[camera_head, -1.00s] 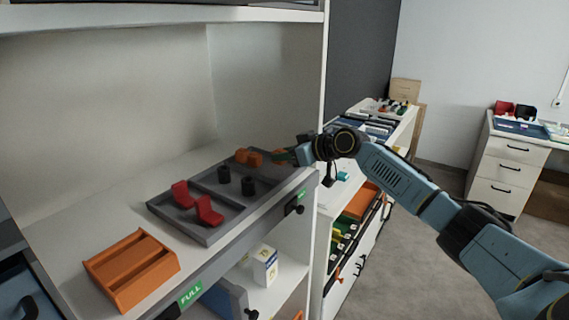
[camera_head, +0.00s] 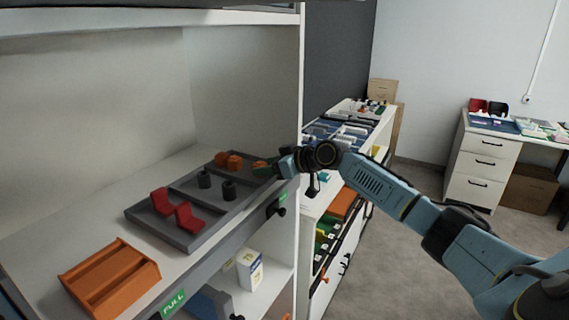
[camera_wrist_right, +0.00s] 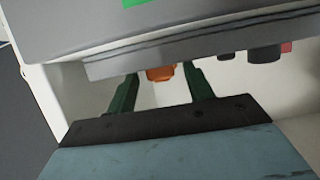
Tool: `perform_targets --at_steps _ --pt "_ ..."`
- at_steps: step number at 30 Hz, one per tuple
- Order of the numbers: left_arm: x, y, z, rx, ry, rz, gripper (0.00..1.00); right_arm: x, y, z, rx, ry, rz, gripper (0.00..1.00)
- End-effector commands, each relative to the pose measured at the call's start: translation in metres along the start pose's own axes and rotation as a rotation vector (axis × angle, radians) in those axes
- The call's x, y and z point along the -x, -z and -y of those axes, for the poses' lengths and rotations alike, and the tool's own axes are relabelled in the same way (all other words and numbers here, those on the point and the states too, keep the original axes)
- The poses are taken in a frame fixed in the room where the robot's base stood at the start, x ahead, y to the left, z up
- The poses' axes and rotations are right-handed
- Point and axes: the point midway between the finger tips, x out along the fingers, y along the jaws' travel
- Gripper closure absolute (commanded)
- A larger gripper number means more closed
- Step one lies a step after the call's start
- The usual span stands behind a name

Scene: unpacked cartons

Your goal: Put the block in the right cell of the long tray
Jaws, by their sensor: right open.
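The long grey tray (camera_head: 189,239) lies on the shelf in the head view. Its left cell holds two red pieces (camera_head: 161,202) (camera_head: 187,216), its middle cell two black cylinders (camera_head: 229,190) (camera_head: 204,179). Orange pieces (camera_head: 235,161) lie in its right cell. My right gripper (camera_head: 262,168) is at the tray's right end, its green fingers open. A small orange block (camera_head: 258,164) shows at its fingertips. In the right wrist view an orange block (camera_wrist_right: 160,73) appears between the open fingers (camera_wrist_right: 160,84), partly hidden by the grey edge; I cannot tell whether they touch it. My left gripper is out of view.
An orange two-slot tray (camera_head: 110,279) lies at the shelf's front left. A white upright panel (camera_head: 301,100) stands just beyond my right gripper. A black knob (camera_head: 280,211) sticks out of the front edge. A white box (camera_head: 249,269) stands on the shelf below.

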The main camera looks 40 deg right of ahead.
Motion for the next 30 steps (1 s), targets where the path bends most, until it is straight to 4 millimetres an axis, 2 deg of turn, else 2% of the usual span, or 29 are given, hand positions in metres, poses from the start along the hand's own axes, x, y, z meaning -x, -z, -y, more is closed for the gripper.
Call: perform_targets --at_steps 9,15,21,30 --pt "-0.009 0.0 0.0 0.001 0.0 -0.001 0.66 0.062 -0.004 -0.001 0.004 -0.003 0.006 0.48" --pt "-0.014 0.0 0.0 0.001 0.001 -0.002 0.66 0.092 -0.003 -0.001 0.001 -0.002 0.005 0.48" --pt "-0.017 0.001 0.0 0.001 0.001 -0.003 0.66 0.107 -0.001 0.0 0.0 0.0 0.002 0.48" --pt "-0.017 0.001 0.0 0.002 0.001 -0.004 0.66 0.11 0.001 0.001 0.0 0.0 0.0 0.48"
